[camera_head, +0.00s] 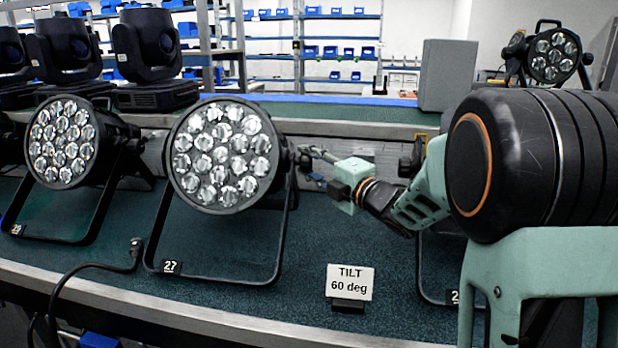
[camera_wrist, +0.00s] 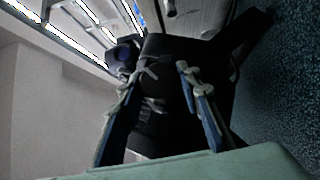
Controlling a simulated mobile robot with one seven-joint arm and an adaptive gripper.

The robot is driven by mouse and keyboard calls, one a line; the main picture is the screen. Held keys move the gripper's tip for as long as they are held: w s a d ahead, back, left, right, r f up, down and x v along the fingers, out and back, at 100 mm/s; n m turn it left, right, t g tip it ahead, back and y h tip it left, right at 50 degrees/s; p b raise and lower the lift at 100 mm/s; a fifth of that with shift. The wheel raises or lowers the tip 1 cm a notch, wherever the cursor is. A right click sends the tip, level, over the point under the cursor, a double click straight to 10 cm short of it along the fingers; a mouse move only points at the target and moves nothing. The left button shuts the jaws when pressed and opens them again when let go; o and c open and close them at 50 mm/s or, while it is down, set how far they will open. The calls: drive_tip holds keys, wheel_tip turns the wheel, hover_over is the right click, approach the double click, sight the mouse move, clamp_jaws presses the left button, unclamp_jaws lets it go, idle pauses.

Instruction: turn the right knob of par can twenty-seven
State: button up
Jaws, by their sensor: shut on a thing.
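Par can twenty-seven (camera_head: 222,155) is a round black lamp with several clear lenses, tilted up in its black yoke stand, with the label "27" (camera_head: 171,267) on the base. Its right knob (camera_head: 303,161) is a small dark piece at the right side of the yoke, partly hidden by my gripper. My gripper (camera_head: 311,158) reaches in from the right, its fingers around the knob. In the wrist view, the two fingers of my gripper (camera_wrist: 166,71) stand on either side of the dark knob (camera_wrist: 155,88), whose outline is hard to make out.
A sign (camera_head: 350,283) reading "TILT 60 deg" stands on the green bench in front. Another par can (camera_head: 68,143) is at left. Another stand is partly hidden behind my arm. Moving-head lights (camera_head: 150,48) stand behind on a raised shelf.

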drive_tip(key=shift+f+n+t+y+b, duration=0.1)
drive_tip(key=shift+n+t+y+b, duration=0.2)
drive_tip(key=shift+n+t+y, duration=0.95)
drive_tip(key=shift+n+g, duration=0.25)
drive_tip(key=shift+n, duration=0.5)
drive_tip(key=o, duration=1.2)
drive_tip(key=shift+c, duration=0.2)
wheel_tip(320, 180, up, 10)
drive_tip(key=shift+r, duration=0.1)
